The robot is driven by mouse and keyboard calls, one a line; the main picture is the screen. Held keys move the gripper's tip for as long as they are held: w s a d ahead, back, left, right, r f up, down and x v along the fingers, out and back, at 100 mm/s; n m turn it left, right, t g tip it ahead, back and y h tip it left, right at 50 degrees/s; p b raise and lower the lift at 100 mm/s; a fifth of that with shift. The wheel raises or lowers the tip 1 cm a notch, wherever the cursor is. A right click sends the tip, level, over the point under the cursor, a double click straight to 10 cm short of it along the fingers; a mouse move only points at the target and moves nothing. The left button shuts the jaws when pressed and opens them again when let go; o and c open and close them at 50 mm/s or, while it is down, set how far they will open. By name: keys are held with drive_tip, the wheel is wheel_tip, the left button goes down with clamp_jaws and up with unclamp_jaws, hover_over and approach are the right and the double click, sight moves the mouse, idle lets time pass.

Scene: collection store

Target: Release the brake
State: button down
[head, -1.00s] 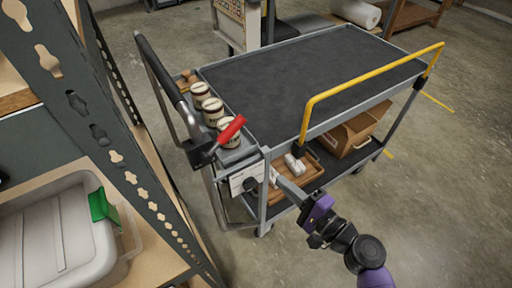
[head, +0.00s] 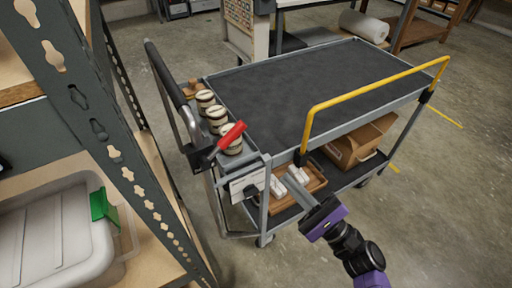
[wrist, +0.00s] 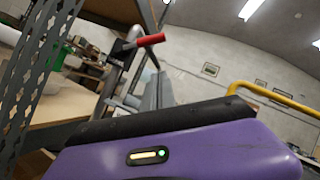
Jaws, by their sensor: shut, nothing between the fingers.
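The brake lever with a red grip (head: 232,135) is mounted at the handle end of the grey cart (head: 320,85), by the cart's left corner. The grip slants up to the right. It also shows in the wrist view as a red bar (wrist: 150,40) on a dark bracket, ahead of and above my gripper. My gripper (head: 290,182) is at the cart's near side, below and to the right of the red grip, apart from it. Its fingers are together and empty. In the wrist view the purple housing hides the lower part of the scene.
Several tins (head: 216,115) stand in the cart's end tray. A yellow rail (head: 375,85) runs along the near side. The lower shelf holds a wooden tray (head: 312,180) and a cardboard box (head: 345,150). A metal rack (head: 95,125) with a lidded bin (head: 50,235) stands close on the left.

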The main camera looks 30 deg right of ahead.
sight(238, 131)
drive_tip(key=s+a+r+p+x, duration=0.1)
drive_tip(key=p+x, duration=0.3)
drive_tip(key=x, duration=0.8)
drive_tip(key=shift+a+r, duration=0.3)
drive_tip(key=shift+r, duration=0.4)
drive_tip(key=shift+r, duration=0.1)
drive_tip(key=shift+a+r+n+g+y+p, duration=0.2)
drive_tip(key=shift+r+n+g+y+p, duration=0.2)
drive_tip(key=shift+r+n+p, duration=0.4)
drive_tip(key=shift+a+r+n+g+y+p, duration=0.15)
drive_tip(key=shift+r+n+g+y+p, duration=0.25)
drive_tip(key=shift+n, duration=0.7)
drive_tip(key=a+r+n+g+p, duration=0.1)
drive_tip(key=n+p, duration=0.1)
drive_tip(key=a+r+n+g+y+p, duration=0.1)
drive_tip(key=r+n, duration=0.1)
drive_tip(key=shift+g+p, duration=0.35)
drive_tip(key=shift+g, duration=0.05)
drive_tip(key=shift+a+r+n+g+p, duration=0.4)
drive_tip(key=shift+a+n+p, duration=0.2)
drive_tip(key=shift+n+p, duration=0.3)
drive_tip(key=shift+a+r+n+g+h+p, duration=0.2)
drive_tip(key=shift+a+n+g+p, duration=0.15)
drive_tip(key=shift+a+n+p, duration=0.25)
drive_tip(key=shift+a+r+n+g+h+p, duration=0.3)
drive_tip(key=shift+a+n, duration=0.2)
drive_tip(key=shift+a, duration=0.25)
